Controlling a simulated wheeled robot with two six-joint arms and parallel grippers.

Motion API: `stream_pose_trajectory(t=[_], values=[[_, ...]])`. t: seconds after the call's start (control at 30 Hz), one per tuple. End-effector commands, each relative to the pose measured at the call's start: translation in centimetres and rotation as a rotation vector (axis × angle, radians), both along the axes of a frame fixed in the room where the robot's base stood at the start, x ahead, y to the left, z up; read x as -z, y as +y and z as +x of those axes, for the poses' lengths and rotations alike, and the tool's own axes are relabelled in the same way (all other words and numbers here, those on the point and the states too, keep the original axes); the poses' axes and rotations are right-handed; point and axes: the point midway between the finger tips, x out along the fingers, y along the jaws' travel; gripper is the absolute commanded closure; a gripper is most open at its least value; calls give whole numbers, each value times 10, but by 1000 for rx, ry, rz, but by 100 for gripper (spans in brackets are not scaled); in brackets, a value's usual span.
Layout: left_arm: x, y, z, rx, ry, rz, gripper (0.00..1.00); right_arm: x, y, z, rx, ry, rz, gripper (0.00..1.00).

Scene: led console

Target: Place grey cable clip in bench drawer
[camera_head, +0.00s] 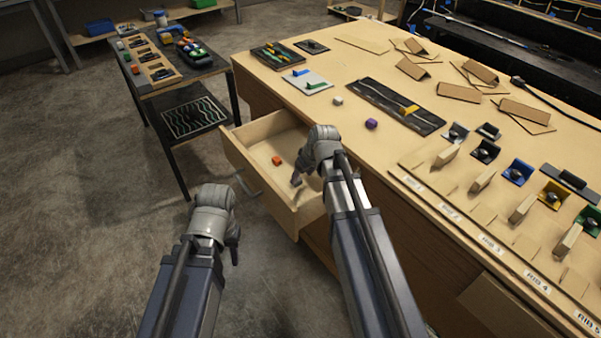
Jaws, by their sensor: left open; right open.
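A small pale grey block (338,101), which looks like the grey cable clip, sits on the bench top behind the open drawer. The bench drawer (246,165) is pulled out from the bench's left side, with a small orange block (277,161) inside. My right gripper (297,181) points down over the drawer's near part, right of the orange block; it is open and nothing shows in it. My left gripper (235,257) is open, left of and nearer than the drawer, over the floor. Its fingers are partly hidden by its own wrist.
A purple block (371,124) lies right of the pale block, near a dark tray (387,104) with a yellow piece. Labelled ribs and coloured brackets fill the bench's right side. A side table (205,70) holding parts stands at the back left. The floor at left is clear.

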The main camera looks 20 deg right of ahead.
Motion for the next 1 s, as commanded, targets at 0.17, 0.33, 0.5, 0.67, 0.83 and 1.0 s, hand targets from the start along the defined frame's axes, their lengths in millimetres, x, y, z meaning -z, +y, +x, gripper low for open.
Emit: stream_pose_trajectory(t=[0.17,0.33,0.5,0.67,0.83,1.0], values=[[-36,0,0,0,0,0,55,-36,-4,-12,1,0,0,34],[-61,0,0,0,0,0,55,-61,-7,-22,1,0,0,34],[-76,0,0,0,0,0,55,-76,-10,-29,1,0,1,34],[-77,0,0,0,0,0,55,-77,-11,-30,0,0,1,34],[-76,0,0,0,0,0,55,-76,-11,-30,0,0,1,34],[-76,0,0,0,0,0,55,-76,-11,-30,0,0,0,34]])
